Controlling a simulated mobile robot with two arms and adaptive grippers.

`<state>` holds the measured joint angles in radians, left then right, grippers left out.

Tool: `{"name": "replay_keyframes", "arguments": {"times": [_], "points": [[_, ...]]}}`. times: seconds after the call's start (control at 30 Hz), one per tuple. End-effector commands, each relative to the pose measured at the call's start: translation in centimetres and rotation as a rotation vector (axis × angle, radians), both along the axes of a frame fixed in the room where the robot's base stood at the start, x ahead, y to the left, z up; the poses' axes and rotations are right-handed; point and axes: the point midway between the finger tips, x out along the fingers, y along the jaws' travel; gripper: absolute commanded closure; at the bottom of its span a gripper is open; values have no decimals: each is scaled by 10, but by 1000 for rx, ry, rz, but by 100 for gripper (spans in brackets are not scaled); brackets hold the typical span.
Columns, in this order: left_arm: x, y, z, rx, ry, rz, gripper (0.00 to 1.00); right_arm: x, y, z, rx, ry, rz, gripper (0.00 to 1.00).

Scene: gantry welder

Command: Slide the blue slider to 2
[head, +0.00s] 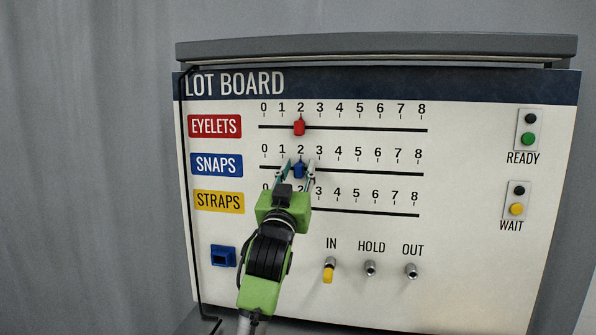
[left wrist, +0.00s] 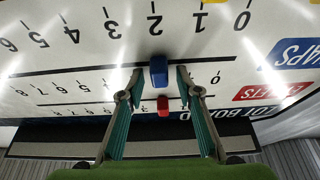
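The blue slider (head: 298,170) sits on the SNAPS track at the 2 mark; it also shows in the left wrist view (left wrist: 158,71). My left gripper (head: 297,171) is at the board with its fingers spread, one on each side of the blue slider. In the left wrist view, the open fingers (left wrist: 158,92) leave a visible gap on both sides of the slider. My left arm hides the left part of the STRAPS track, and no slider shows on that track. My right gripper is in neither view.
The red slider (head: 299,127) is at 2 on the EYELETS track above. Below are toggles (head: 370,269) for IN, HOLD and OUT and a blue socket (head: 223,256). READY (head: 528,139) and WAIT (head: 516,209) lights are at the right. The SNAPS track right of the gripper is clear.

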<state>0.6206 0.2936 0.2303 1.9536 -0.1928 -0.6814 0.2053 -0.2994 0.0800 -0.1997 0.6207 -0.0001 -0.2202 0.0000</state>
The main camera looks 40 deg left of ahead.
Motion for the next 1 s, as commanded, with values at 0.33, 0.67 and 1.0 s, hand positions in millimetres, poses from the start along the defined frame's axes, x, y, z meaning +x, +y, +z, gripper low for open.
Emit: {"name": "replay_keyframes", "arguments": {"times": [0.33, 0.67, 1.0], "points": [[-26, -13, -13, -2, 0, -2, 68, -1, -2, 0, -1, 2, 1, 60], [-59, -29, -29, 0, 1, 0, 68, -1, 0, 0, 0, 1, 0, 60], [-61, -29, -30, 0, 1, 0, 68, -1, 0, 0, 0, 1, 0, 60]]}}
